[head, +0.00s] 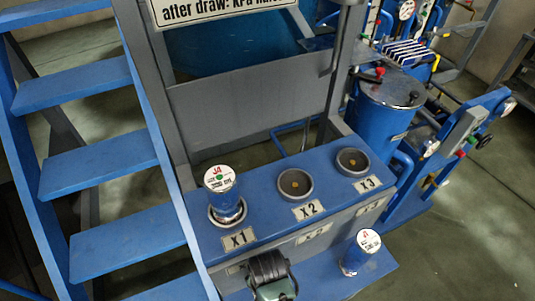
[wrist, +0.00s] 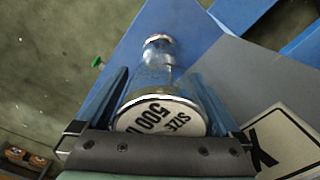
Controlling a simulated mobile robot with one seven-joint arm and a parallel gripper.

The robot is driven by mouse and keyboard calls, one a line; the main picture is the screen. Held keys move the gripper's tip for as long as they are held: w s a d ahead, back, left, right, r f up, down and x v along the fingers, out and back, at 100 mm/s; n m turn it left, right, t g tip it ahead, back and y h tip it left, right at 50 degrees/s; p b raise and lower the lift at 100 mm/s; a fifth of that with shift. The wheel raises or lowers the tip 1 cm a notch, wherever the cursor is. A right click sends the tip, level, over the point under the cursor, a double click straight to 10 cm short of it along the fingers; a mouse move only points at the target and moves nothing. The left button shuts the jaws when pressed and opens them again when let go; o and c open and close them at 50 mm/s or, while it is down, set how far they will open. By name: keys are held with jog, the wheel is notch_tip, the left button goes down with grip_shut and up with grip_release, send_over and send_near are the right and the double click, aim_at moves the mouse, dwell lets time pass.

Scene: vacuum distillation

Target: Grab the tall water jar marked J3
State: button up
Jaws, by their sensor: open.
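The blue bench (head: 262,207) has empty round sockets at X2 (head: 295,184) and X3 (head: 352,162). Blue stairs (head: 110,175) rise at the left. A blue lidded vessel (head: 383,110) and a valve unit (head: 450,150) stand at the right. Green floor (head: 480,240) is clear at lower right.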

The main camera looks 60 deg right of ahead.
jog(key=shift+c, duration=0.2)
grip_shut()
dwell(0.3)
